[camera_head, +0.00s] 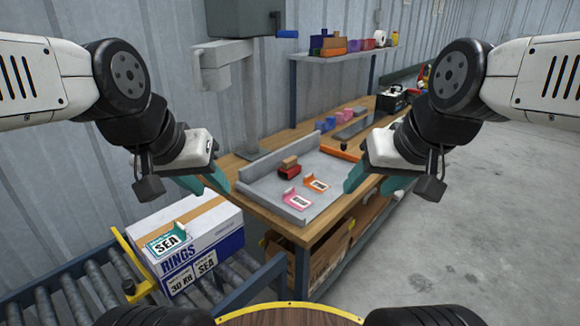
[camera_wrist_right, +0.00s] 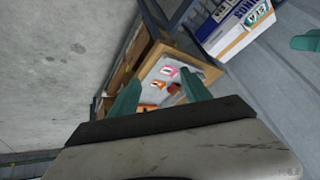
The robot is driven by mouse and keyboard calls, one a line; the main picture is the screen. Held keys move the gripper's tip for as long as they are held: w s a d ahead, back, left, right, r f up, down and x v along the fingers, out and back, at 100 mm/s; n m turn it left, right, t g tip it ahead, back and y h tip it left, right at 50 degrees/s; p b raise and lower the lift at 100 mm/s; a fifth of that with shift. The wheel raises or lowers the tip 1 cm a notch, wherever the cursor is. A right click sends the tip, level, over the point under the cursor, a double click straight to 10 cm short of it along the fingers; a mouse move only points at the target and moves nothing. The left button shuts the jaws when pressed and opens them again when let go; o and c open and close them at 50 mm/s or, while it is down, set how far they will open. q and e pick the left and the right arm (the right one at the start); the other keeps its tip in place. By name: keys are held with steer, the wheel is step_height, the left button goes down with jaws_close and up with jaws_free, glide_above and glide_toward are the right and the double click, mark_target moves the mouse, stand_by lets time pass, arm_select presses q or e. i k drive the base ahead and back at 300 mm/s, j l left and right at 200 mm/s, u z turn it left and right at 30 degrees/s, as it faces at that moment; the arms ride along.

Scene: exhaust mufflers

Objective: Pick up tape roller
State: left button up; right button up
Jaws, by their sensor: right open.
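I cannot tell for sure which thing is the tape roller. A red and dark item (camera_head: 424,76) at the bench's far end may be it, but it is small and partly behind my right arm.
The wooden bench (camera_head: 325,222) carries a grey tray (camera_head: 262,180) with pink (camera_head: 297,201) and orange (camera_head: 316,184) labelled pieces and small blocks. A white RINGS box (camera_head: 215,238) sits on a roller conveyor (camera_head: 75,300). A black case (camera_head: 392,100) stands farther back. The right floor is clear.

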mark_target(290, 168)
steer(key=k, duration=0.5)
steer(key=k+u, duration=0.15)
steer(key=u, duration=1.2)
steer(key=i+l, duration=0.15)
steer(key=l, duration=0.4)
steer(key=i+l+u, duration=0.15)
steer(key=l, duration=0.95)
steer(key=i+l+u, duration=0.15)
steer(key=l, duration=0.45)
steer(key=i+l, duration=0.1)
steer(key=l, duration=0.55)
steer(key=i+l, duration=0.1)
steer(key=l, duration=0.6)
steer(key=i+l, duration=0.1)
steer(key=l, duration=0.55)
